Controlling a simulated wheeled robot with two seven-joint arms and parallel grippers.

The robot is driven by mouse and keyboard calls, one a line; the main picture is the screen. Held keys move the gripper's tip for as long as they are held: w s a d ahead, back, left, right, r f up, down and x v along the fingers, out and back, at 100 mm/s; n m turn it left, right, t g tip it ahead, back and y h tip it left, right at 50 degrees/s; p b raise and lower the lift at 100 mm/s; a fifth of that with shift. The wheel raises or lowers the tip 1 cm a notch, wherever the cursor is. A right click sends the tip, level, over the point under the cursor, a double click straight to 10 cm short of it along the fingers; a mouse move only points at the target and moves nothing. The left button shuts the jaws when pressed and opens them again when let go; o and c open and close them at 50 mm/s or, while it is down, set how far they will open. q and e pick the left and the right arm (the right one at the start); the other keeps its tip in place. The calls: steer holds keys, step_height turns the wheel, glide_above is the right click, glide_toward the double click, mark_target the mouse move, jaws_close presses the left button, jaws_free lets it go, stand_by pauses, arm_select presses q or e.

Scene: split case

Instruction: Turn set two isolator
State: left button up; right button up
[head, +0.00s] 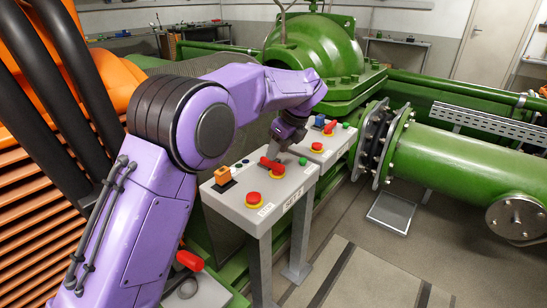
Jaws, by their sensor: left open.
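The front control stand (275,190) has a grey sloping top and a front label that seems to read SET 2. On its top a red isolator handle (266,162) lies beneath my left gripper (275,151). The gripper points down at the handle with its jaws open. My right gripper is out of view.
A second stand (335,142) behind has a blue block (319,121) and its own red handle (329,127). A large green pipe (450,165) runs along the right. Orange ribbed machinery (35,245) fills the left. The floor at front right is open.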

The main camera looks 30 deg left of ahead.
mark_target(272, 164)
arm_select(q)
steer(key=x, duration=0.4)
steer(key=shift+a+f, duration=0.1)
steer(key=shift+f, duration=0.2)
jaws_close()
